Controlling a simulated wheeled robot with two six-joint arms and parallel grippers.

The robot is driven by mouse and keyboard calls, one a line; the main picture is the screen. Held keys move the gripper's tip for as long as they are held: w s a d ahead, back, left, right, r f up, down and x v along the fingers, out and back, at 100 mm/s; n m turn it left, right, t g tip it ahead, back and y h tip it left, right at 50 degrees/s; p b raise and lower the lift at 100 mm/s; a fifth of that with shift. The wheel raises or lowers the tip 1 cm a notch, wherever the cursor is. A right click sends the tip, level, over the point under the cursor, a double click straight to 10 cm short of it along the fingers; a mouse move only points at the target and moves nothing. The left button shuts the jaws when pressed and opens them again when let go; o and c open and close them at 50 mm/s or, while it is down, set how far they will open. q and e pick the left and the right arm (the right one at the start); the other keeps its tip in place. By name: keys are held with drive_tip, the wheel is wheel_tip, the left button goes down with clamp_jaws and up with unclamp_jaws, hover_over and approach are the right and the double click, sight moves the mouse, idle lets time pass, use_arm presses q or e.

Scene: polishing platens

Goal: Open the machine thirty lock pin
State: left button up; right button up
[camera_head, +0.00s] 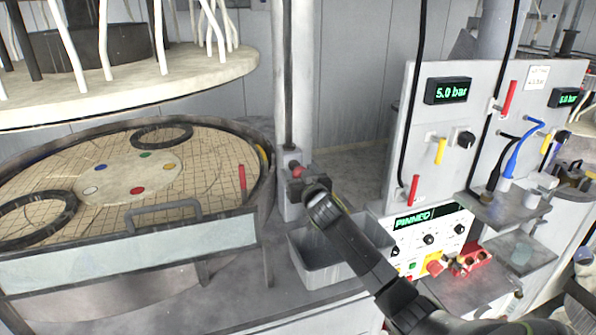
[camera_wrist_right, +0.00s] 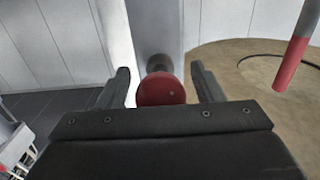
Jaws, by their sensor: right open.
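The lock pin has a round red knob (camera_head: 296,172) on the side of a grey upright post (camera_head: 290,100). The red knob (camera_wrist_right: 161,90) also shows in the right wrist view, in front of a dark cylindrical stub. My right gripper (camera_head: 308,184) is at the knob in the head view. In the right wrist view its two fingers (camera_wrist_right: 160,72) are apart, one on each side of the knob, with gaps visible. The panel display (camera_head: 416,220) beside it reads "PINNED". My left gripper is not in view.
A round platen (camera_head: 200,170) with black rings and coloured dots lies left of the post. A large upper disc (camera_head: 150,85) hangs above it. A grey bin (camera_head: 318,265) stands below my right arm. A gauge panel (camera_head: 425,110) with coloured handles stands at right.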

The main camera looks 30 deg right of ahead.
drive_tip(key=shift+w+d, duration=0.1)
drive_tip(key=shift+w, duration=0.2)
